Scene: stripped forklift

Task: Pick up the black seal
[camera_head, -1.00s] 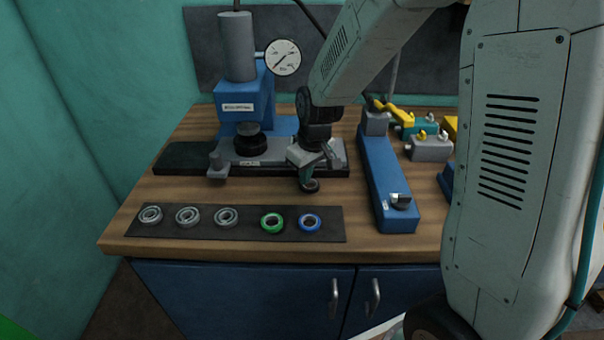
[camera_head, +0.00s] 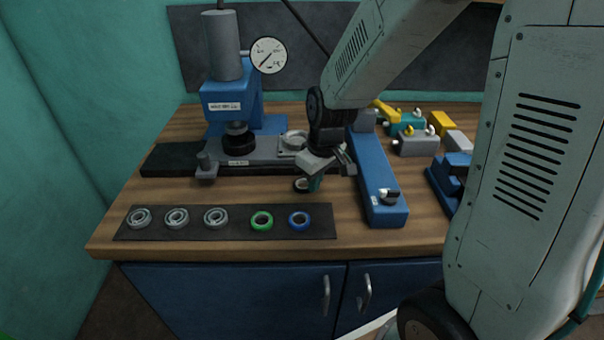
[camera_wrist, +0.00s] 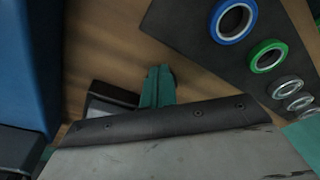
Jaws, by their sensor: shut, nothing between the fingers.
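A small dark ring with a pale centre, which looks like the black seal (camera_head: 300,185), lies on the wooden bench behind the blue ring. My gripper (camera_head: 315,184) is just to its right, pointing down, with its teal fingers shut and empty. In the head view the fingers seem to overlap the ring's right edge; I cannot tell whether they touch it.
A dark mat (camera_head: 225,236) holds a blue ring (camera_head: 300,221), a green ring (camera_head: 261,221) and three silver rings. A blue press (camera_head: 235,105) with a gauge stands behind left. A long blue fixture (camera_head: 380,180) stands close to the right of my gripper.

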